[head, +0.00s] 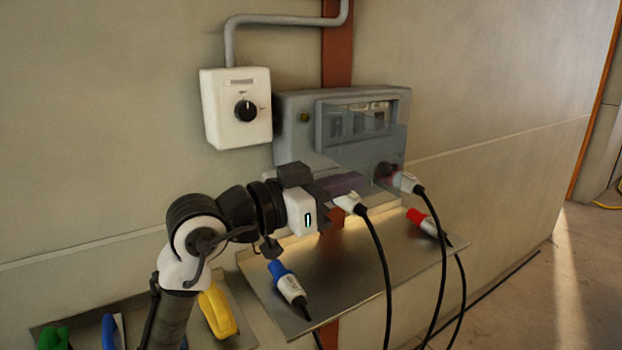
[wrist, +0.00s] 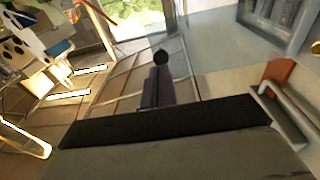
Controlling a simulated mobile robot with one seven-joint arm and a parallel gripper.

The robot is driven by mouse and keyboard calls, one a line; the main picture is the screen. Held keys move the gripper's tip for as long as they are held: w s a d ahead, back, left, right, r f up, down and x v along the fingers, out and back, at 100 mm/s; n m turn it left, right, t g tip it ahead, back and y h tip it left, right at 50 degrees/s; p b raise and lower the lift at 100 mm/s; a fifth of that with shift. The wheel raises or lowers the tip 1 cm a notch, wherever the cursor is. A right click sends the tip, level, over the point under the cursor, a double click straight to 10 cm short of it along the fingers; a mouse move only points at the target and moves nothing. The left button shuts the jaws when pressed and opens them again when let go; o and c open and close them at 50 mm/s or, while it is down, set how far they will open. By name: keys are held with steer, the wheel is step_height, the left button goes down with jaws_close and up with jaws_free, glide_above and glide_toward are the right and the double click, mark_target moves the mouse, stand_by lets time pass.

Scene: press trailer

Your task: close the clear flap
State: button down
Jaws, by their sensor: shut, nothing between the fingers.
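The clear flap (head: 385,148) is a see-through pane on the front of the grey wall box (head: 296,118). It shows across and below the window with the breakers (head: 360,118). It appears to hang down open, but its exact angle is hard to tell. My gripper (head: 350,184) is in front of the lower part of the box, pointing right, below the window. Its dark purple fingers are shut and empty; they also show in the wrist view (wrist: 158,88). Whether they touch the flap cannot be told. The breaker window also shows in the wrist view (wrist: 278,22).
Grey-white plugs (head: 350,203) and (head: 405,182) with black cables sit at the box's lower front. A metal shelf (head: 350,270) below carries a blue plug (head: 284,279) and a red plug (head: 422,221). A white switch box (head: 236,106) is left of the grey box.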

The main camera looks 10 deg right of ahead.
mark_target(382, 172)
steer(key=shift+p+x, duration=0.55)
steer(key=shift+x, duration=1.25)
steer(key=shift+d, duration=0.15)
